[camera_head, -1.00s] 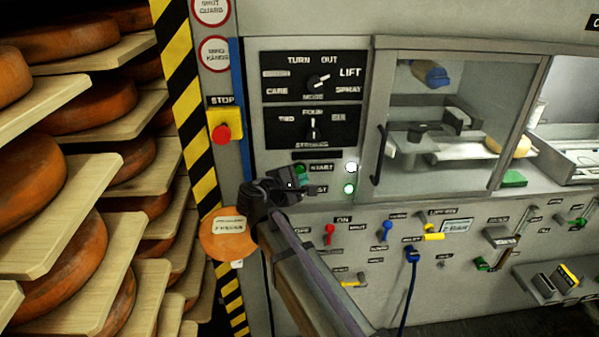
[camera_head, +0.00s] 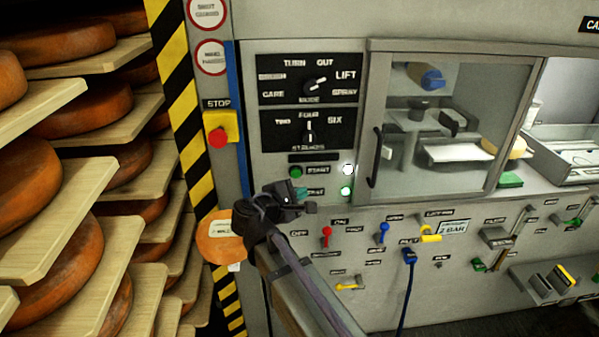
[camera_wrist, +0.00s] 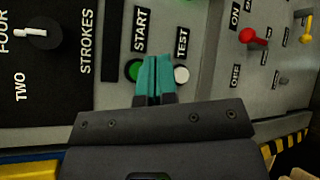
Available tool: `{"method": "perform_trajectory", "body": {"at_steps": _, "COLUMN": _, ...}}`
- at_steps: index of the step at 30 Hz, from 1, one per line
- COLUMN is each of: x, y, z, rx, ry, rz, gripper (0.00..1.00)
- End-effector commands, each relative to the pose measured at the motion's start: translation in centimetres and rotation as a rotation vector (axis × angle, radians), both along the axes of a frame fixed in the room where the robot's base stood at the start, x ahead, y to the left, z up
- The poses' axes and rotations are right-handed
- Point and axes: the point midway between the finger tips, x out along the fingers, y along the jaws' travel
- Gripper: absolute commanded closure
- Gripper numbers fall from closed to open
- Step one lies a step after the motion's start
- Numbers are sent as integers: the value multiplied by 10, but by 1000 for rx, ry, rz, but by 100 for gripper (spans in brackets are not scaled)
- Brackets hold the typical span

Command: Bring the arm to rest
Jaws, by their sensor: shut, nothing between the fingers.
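My gripper (camera_head: 302,193) is in front of the machine's control panel (camera_head: 272,180), just below the green START button (camera_head: 296,171) in the head view. Its teal fingers (camera_wrist: 154,75) are shut together and empty in the wrist view. There they appear between the green START button (camera_wrist: 134,70) and the white TEST button (camera_wrist: 181,75). The TEST button is hidden behind the gripper in the head view. I cannot tell how far the fingertips are from the panel.
A red STOP button (camera_head: 218,138) is on the left. An orange round tag (camera_head: 220,248) hangs beside my arm. Shelves of cheese wheels (camera_head: 65,265) fill the left side. The glass door (camera_head: 452,120) and levers, such as the red one (camera_head: 327,235), are to the right.

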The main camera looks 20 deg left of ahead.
Motion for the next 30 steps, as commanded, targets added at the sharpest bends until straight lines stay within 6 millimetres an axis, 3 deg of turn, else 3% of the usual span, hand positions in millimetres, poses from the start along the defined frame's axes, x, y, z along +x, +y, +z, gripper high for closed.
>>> {"method": "perform_trajectory", "body": {"at_steps": 6, "x": -1, "y": -2, "z": -2, "rx": 56, "ry": -4, "rz": -26, "gripper": 100}}
{"method": "perform_trajectory", "body": {"at_steps": 8, "x": -9, "y": -8, "z": -17, "rx": 171, "ry": 45, "rz": -81, "gripper": 100}}
{"method": "perform_trajectory", "body": {"at_steps": 10, "x": -31, "y": -27, "z": -42, "rx": 341, "ry": 149, "rz": -177, "gripper": 100}}
{"method": "perform_trajectory", "body": {"at_steps": 14, "x": -54, "y": -117, "z": -90, "rx": 671, "ry": 352, "rz": -520, "gripper": 100}}
{"method": "perform_trajectory", "body": {"at_steps": 15, "x": -62, "y": -149, "z": -102, "rx": 768, "ry": 408, "rz": -644, "gripper": 100}}
{"method": "perform_trajectory", "body": {"at_steps": 18, "x": -90, "y": -232, "z": -124, "rx": 1021, "ry": 530, "rz": -982, "gripper": 100}}
{"method": "perform_trajectory", "body": {"at_steps": 21, "x": -118, "y": -303, "z": -132, "rx": 1239, "ry": 601, "rz": -1257, "gripper": 100}}
{"method": "perform_trajectory", "body": {"at_steps": 24, "x": -130, "y": -358, "z": -133, "rx": 1370, "ry": 591, "rz": -1400, "gripper": 100}}
{"method": "perform_trajectory", "body": {"at_steps": 27, "x": -130, "y": -396, "z": -133, "rx": 1412, "ry": 531, "rz": -1474, "gripper": 100}}
{"method": "perform_trajectory", "body": {"at_steps": 30, "x": -128, "y": -410, "z": -133, "rx": 1427, "ry": 510, "rz": -1499, "gripper": 100}}
